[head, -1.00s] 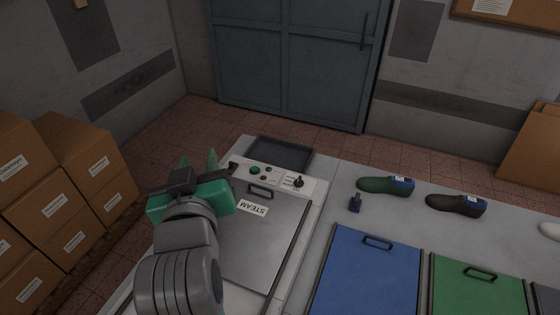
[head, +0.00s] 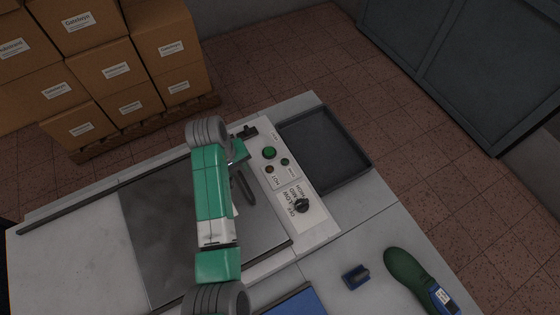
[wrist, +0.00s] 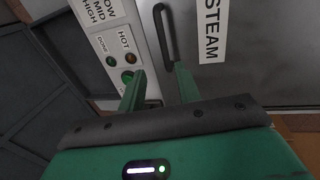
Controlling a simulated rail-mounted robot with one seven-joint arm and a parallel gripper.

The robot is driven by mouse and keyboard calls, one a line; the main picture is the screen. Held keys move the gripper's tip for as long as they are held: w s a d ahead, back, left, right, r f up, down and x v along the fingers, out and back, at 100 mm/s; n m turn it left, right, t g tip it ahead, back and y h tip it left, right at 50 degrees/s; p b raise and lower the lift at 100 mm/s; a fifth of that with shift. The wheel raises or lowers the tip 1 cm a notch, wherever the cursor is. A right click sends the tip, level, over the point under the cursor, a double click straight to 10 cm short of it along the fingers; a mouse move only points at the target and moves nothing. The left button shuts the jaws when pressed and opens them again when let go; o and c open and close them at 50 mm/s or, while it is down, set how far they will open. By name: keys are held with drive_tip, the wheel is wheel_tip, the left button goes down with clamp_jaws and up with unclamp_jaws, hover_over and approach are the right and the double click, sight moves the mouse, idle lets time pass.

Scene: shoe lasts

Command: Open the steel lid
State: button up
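The steel lid (head: 158,235) lies shut and flat on the steam unit, partly hidden by my arm in the head view. Its dark bar handle (head: 245,188) is near the lid's edge by the control panel, and shows upright at top centre in the wrist view (wrist: 165,35). A white STEAM label (wrist: 213,30) is beside the handle. My gripper (wrist: 160,82) is open, its two green fingers apart with nothing between them. In the wrist view the fingertips are just below the handle's lower end. I cannot tell if they touch the lid. In the head view my arm mostly hides the gripper.
The control panel (head: 315,218) has a green button, small lamps and a black knob (head: 302,205). Beyond it is an empty dark tray (head: 325,148). A blue block (head: 356,277) and a green shoe last (head: 412,275) lie at right. Stacked cartons (head: 105,65) stand behind.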

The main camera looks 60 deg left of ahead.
sight(244, 182)
drive_tip(key=x, duration=0.5)
drive_tip(key=s+x, duration=0.1)
drive_tip(key=x, duration=0.1)
drive_tip(key=shift+w+f+b, duration=0.1)
drive_tip(key=shift+f+b, duration=0.2)
drive_tip(key=shift+f, duration=0.2)
clamp_jaws()
